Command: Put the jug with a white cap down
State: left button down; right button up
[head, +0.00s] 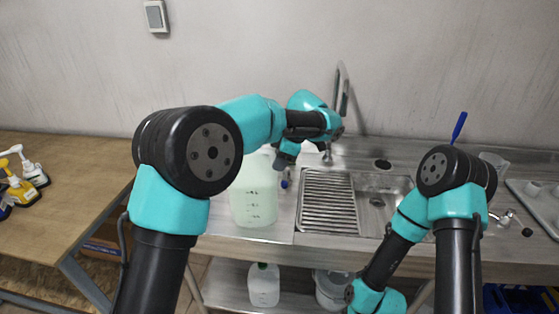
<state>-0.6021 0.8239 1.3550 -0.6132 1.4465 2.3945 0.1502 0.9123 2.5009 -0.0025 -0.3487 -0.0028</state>
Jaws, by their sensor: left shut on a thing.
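A large translucent, pale green jug (254,204) with dark level marks stands upright at the left of the sink, near the counter's front edge. I cannot tell whether the jug's base touches the counter. My right arm bends down in front of the counter at the right, and its gripper is not visible.
The steel counter (235,248) holds a sink with a ribbed drainer (327,203) and a tap (341,90). Another jug (264,286) and a white tub (332,289) stand on the shelf below.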

pick_arm(q)
jog(key=s+r, duration=0.1)
jog(key=s, duration=1.3)
jog(key=shift+a+r, duration=0.15)
